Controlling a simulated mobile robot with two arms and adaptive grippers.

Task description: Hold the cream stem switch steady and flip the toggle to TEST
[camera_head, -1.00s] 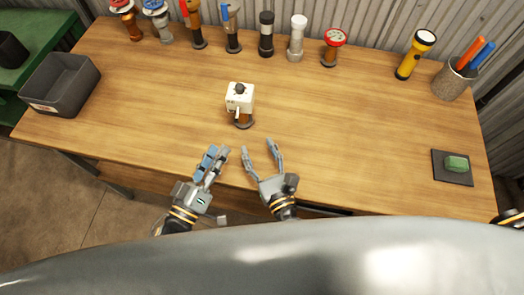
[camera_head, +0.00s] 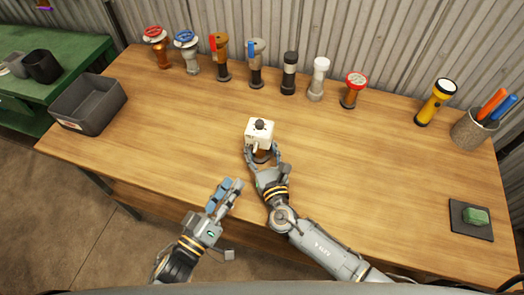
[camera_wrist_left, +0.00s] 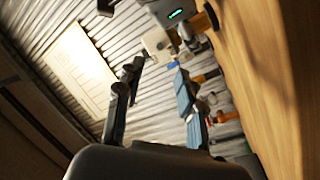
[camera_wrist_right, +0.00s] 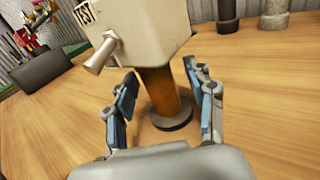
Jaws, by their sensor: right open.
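The cream stem switch (camera_head: 259,133) stands upright on the table, a cream box on a brown-orange stem (camera_wrist_right: 160,95) with a dark round base. In the right wrist view its metal toggle (camera_wrist_right: 99,55) sticks out down and to the left, below the word TEST on the box. My right gripper (camera_head: 263,151) is open, with one finger on each side of the stem, under the box; small gaps show between fingers and stem. My left gripper (camera_head: 230,184) is open and empty, near the table's front edge, left of my right arm. In the left wrist view its fingers (camera_wrist_left: 158,68) are apart.
Several valves and stem fittings (camera_head: 290,73) line the back of the wooden table. A grey bin (camera_head: 88,103) sits at the left. A yellow flashlight (camera_head: 436,102), a pen cup (camera_head: 474,128) and a green block (camera_head: 476,216) on a dark pad are at the right. The table around the switch is clear.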

